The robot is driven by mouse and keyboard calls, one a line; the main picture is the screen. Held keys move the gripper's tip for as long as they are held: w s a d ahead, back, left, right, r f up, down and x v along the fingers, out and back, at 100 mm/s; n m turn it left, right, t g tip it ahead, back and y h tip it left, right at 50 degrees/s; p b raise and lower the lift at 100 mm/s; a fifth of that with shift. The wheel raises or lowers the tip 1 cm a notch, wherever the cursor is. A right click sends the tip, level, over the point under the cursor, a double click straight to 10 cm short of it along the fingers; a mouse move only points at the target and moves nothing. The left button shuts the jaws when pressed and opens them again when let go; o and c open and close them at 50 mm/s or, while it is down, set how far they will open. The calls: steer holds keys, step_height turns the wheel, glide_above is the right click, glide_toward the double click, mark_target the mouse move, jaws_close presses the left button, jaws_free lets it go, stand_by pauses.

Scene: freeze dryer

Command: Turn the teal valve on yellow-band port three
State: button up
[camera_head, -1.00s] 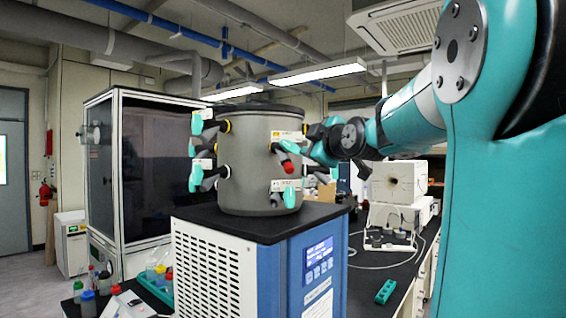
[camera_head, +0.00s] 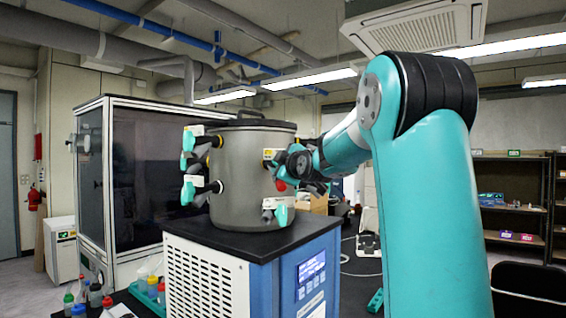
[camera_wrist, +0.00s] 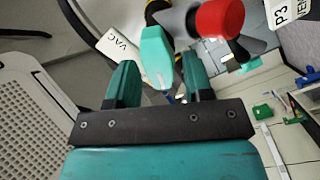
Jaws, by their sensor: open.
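The grey drum (camera_head: 243,185) stands on the freeze dryer and carries several ports with teal-handled valves. In the wrist view, a teal valve handle (camera_wrist: 156,52) lies between the two fingers of my gripper (camera_wrist: 158,66). The fingers are apart, with a visible gap on each side of the handle. A dark, yellow-edged fitting (camera_wrist: 154,10) shows above the handle. A white VAC tag (camera_wrist: 120,46) is at its left. A red knob (camera_wrist: 220,18) and a P3 label (camera_wrist: 284,12) are at its right. In the head view, my wrist hides this handle.
Other teal valves show at the drum's upper left (camera_head: 188,140), lower left (camera_head: 187,191) and lower front (camera_head: 282,214). A glass-fronted cabinet (camera_head: 150,185) stands behind at left. Small bottles (camera_head: 82,297) stand on the bench in front of it.

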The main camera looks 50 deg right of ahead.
jaws_close()
steer(key=shift+f+b, duration=0.1)
steer(key=shift+b, duration=0.25)
steer(key=shift+s+d+m+b, duration=0.1)
steer(key=shift+m+b, duration=2.1)
steer(key=shift+m, duration=0.7)
steer(key=shift+d+m+b, duration=0.1)
steer(key=shift+m+b, duration=2.05)
steer(key=shift+m, duration=0.75)
